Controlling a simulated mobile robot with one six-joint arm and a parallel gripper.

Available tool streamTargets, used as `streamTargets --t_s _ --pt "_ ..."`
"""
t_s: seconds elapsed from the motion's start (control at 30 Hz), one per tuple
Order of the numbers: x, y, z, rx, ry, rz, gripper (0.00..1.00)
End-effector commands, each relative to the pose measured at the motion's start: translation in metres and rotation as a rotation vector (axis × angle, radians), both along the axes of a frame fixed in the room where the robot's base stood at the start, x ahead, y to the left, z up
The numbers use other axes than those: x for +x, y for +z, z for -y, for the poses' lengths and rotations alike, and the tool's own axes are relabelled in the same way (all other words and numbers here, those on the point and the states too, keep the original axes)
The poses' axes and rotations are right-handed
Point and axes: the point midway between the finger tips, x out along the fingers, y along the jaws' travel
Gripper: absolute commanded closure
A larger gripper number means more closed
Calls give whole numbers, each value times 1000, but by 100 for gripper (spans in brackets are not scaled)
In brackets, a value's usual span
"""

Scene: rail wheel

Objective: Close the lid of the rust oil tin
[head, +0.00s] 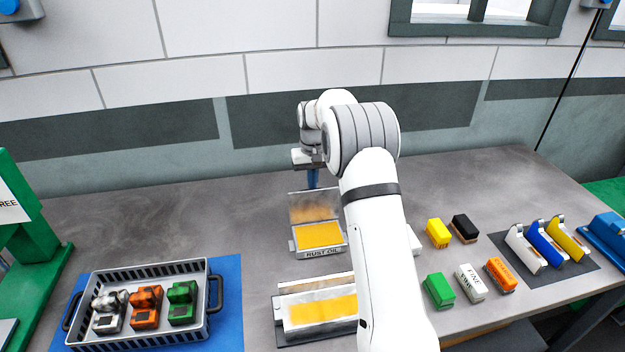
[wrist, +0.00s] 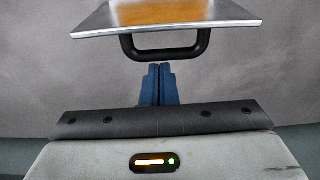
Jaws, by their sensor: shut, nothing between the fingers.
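The rust oil tin (head: 319,252) stands on the bench, with yellow-orange contents and a "RUST OIL" label on its front. Its lid (head: 314,205) is open and stands up at the back of the tin. In the wrist view the lid (wrist: 170,15) is at the top, with a black handle (wrist: 165,53) on its edge. My gripper (head: 313,183) is behind the lid. Its blue fingers (wrist: 159,72) are shut and empty, with the tips close to the handle. I cannot tell whether they touch it. My arm hides the area right of the tin.
A second tray with yellow contents (head: 300,313) stands in front of the tin. A grey basket (head: 208,318) with several coloured parts is at the left. Several coloured blocks, including a green one (head: 438,290), are at the right. Bench left of the tin is clear.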

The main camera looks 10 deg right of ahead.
Motion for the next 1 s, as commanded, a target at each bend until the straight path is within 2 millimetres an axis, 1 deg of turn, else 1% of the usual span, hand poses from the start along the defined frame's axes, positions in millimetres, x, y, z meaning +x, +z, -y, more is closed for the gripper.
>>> streamTargets --t_s 0.43,1.0 --pt "-1 0 0 0 0 7 100" --pt "-9 4 0 0 0 94 100"
